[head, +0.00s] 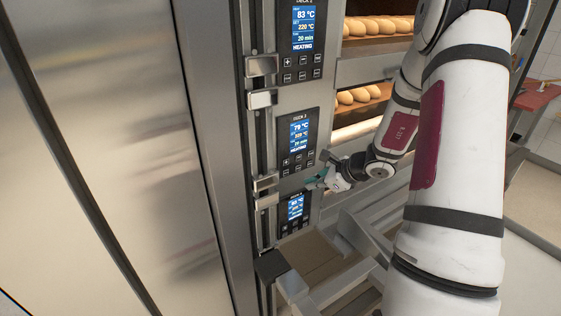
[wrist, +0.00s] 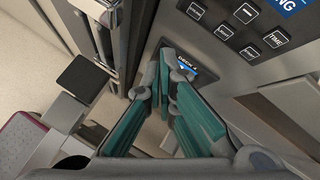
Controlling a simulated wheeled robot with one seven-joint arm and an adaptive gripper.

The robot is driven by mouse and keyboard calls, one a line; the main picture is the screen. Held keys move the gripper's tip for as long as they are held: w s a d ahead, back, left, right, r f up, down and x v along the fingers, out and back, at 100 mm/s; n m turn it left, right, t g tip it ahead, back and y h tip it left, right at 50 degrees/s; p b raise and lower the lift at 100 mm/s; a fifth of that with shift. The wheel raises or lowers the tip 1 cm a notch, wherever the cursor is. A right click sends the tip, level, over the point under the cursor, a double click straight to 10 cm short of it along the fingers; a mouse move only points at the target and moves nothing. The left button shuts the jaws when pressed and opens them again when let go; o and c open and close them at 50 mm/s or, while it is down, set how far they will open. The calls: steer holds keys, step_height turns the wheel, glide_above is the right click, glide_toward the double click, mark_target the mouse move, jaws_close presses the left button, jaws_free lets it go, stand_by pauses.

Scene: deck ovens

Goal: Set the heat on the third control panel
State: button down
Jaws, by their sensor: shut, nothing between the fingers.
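The third control panel, labelled DECK 3 (head: 298,140), is the middle of the panels in the head view. Its blue screen reads about 79 °C, 220 °C, 20 min and HEATING. Two rows of dark buttons (head: 298,163) sit below the screen. In the wrist view these buttons (wrist: 250,52) show at the upper right, with a corner of the screen. My gripper (head: 317,182) is shut and empty, with teal fingers, just below and right of those buttons. In the wrist view its fingertips (wrist: 172,72) are close to the DECK 4 label; contact cannot be told.
The DECK 2 panel (head: 303,28) is above and the DECK 4 panel (head: 295,208) below, partly covered by its own angle. Metal door handles (head: 262,66) project left of the panels. Bread loaves (head: 360,95) lie in the decks at right. A steel door (head: 100,130) fills the left.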

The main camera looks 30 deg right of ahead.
mark_target(286, 162)
steer(key=shift+w, duration=0.1)
steer(key=shift+w+a+b, duration=0.2)
steer(key=shift+w+b, duration=0.3)
steer(key=shift+w, duration=3.8)
steer(key=shift+w, duration=0.1)
steer(key=shift+w, duration=0.3)
steer(key=shift+w+b, duration=0.4)
steer(key=shift+s, duration=0.8)
